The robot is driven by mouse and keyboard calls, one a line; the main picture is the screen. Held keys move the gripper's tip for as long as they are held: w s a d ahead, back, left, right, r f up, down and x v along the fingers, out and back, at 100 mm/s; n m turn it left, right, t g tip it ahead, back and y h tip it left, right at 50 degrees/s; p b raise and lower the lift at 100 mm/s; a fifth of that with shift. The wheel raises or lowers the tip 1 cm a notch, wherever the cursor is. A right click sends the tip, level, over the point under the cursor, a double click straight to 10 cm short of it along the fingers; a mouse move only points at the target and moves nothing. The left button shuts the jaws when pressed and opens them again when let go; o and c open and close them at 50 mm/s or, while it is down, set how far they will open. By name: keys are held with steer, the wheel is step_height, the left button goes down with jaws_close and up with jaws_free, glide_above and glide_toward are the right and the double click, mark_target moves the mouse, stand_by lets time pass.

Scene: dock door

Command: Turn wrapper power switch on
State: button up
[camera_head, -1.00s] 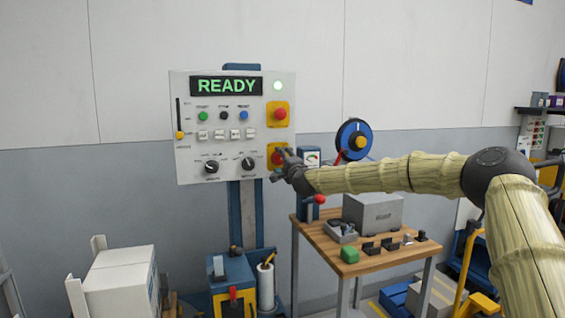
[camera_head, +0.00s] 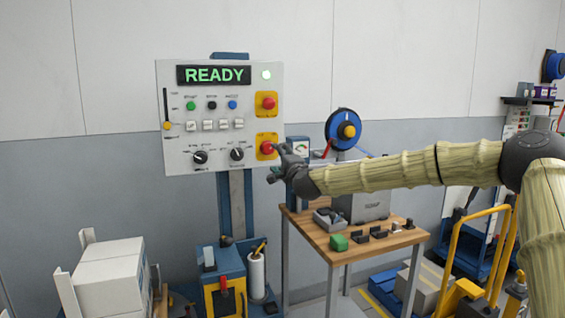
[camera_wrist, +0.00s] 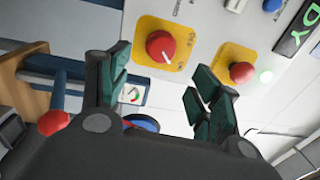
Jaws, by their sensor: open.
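The wrapper control panel (camera_head: 222,128) is a white box on a blue post, its display (camera_head: 213,75) reading READY in green. On its right side a red rotary knob (camera_head: 267,147) sits on a yellow plate. It also shows in the wrist view as a red knob (camera_wrist: 161,46) with a white pointer mark. Above it is a red mushroom button (camera_head: 268,103), also seen in the wrist view (camera_wrist: 242,72). My gripper (camera_head: 277,165) is just below and right of the rotary knob. In the wrist view my gripper (camera_wrist: 155,76) is open and empty, the knob beyond its fingertips. No contact shows.
A green lamp (camera_head: 266,74) glows on the panel. Coloured buttons, small white switches, two black dials (camera_head: 201,157) and a slider fill the rest. A wooden workbench (camera_head: 330,228) with small parts stands below my arm. A blue reel (camera_head: 341,124) is right of the panel.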

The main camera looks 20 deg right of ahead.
steer(key=shift+s+f, duration=0.1)
steer(key=shift+s, duration=1.15)
